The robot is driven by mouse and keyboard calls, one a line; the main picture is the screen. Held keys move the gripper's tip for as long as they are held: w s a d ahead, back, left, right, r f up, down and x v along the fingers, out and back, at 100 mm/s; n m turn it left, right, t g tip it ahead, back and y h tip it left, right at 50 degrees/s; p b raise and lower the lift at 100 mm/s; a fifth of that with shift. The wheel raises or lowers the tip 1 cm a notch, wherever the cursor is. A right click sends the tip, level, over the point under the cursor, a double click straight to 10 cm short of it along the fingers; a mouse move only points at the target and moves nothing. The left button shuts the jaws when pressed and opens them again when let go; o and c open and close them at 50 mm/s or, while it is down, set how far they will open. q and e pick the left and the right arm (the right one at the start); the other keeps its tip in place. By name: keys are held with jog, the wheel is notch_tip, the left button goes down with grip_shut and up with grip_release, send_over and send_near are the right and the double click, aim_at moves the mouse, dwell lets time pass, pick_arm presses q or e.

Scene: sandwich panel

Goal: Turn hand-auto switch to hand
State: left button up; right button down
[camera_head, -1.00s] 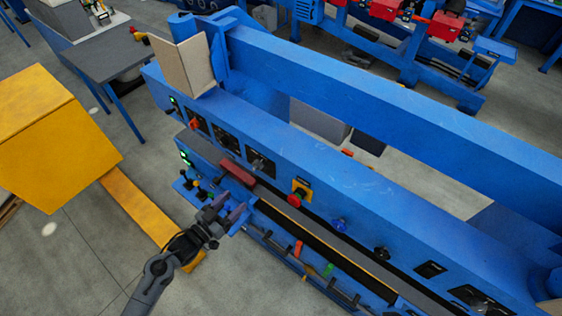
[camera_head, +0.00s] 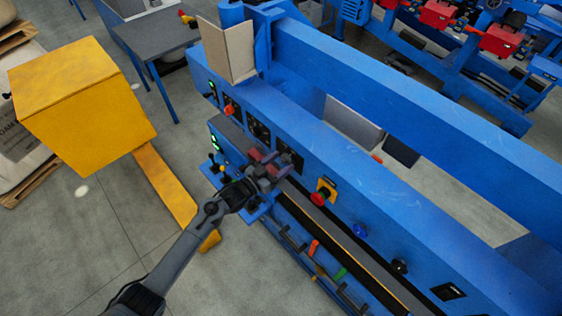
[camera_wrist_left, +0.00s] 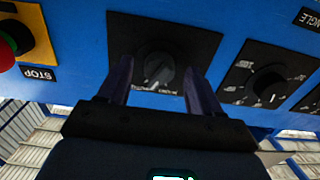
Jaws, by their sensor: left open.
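In the left wrist view a dark rotary switch knob (camera_wrist_left: 159,70) on a square black plate (camera_wrist_left: 188,40) faces me on the blue panel. Small lettering under it is too blurred to read. My left gripper (camera_wrist_left: 158,78) is open, one finger on each side of this knob; I cannot tell whether they touch it. In the head view my left gripper (camera_head: 270,163) is at the panel front and partly covers the black plate (camera_head: 292,157) nearest the stop button. My right gripper is not in view.
A red stop button (camera_head: 318,198) on a yellow plate sits beside the gripper; it also shows in the left wrist view (camera_wrist_left: 6,44). Another knob (camera_wrist_left: 268,84) is on the other side. A yellow box (camera_head: 80,110) stands left. Small levers (camera_head: 222,170) sit below the panel.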

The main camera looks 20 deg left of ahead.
pick_arm(q)
jog(key=shift+w+d, duration=0.2)
jog(key=shift+w, duration=0.2)
jog(key=c, duration=1)
jog(key=shift+c, duration=0.2)
jog(key=shift+n, duration=0.4)
jog(key=n+p, duration=0.1)
jog(key=n, duration=0.3)
jog(key=shift+r+p, duration=0.1)
jog(key=shift+p, duration=0.25)
jog(key=n+p, duration=0.1)
jog(key=n, duration=0.4)
jog(key=shift+d, duration=0.1)
